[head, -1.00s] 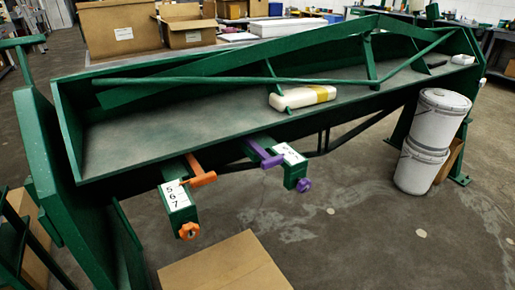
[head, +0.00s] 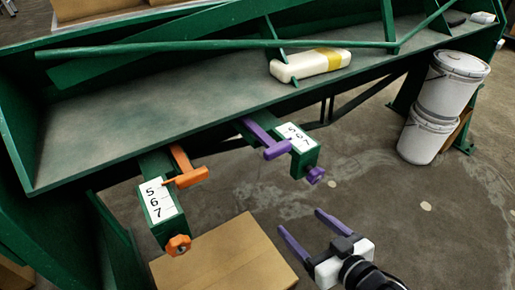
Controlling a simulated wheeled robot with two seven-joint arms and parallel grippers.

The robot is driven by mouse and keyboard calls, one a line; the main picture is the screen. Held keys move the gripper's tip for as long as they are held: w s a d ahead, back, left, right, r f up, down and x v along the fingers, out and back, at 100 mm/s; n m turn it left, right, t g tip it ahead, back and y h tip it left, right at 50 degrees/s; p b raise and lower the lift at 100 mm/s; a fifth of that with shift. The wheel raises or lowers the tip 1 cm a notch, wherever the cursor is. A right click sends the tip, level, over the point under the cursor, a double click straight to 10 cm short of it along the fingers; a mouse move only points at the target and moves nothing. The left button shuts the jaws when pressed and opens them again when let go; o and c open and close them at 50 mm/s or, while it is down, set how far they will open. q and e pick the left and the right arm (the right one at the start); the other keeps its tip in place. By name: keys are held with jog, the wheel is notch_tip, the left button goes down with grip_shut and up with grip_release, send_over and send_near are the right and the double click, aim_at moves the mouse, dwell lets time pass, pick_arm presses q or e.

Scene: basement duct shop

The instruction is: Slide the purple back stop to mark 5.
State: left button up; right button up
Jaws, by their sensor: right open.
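The purple back stop (head: 277,149) sits on the right green rail, its crossbar by the start of the white number label (head: 297,138), near the 5. The label's digits are small and partly hard to read. A purple knob (head: 315,175) is on that rail's front end. My right gripper (head: 304,222) is open and empty, in front of and below the purple knob, apart from it, its purple fingers pointing up and left. My left gripper is not in view.
An orange stop (head: 191,177) with an orange knob (head: 179,245) is on the left rail, labelled 5, 6, 7. A cardboard box (head: 225,262) stands below. White buckets (head: 428,135) are stacked at right. A cream-and-yellow block (head: 310,65) lies on the green machine's bed (head: 120,122).

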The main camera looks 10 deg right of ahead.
aim_at(281, 150)
jog(key=w+r+n+t+y+b, duration=0.25)
jog(key=w+r+t, duration=0.2)
jog(key=r, duration=0.85)
jog(key=shift+m+g, duration=0.45)
jog(key=x, duration=0.9)
jog(key=shift+r+p, duration=0.1)
jog(key=shift+p, duration=0.2)
jog(key=shift+w+a, duration=0.2)
jog(key=shift+w, duration=0.35)
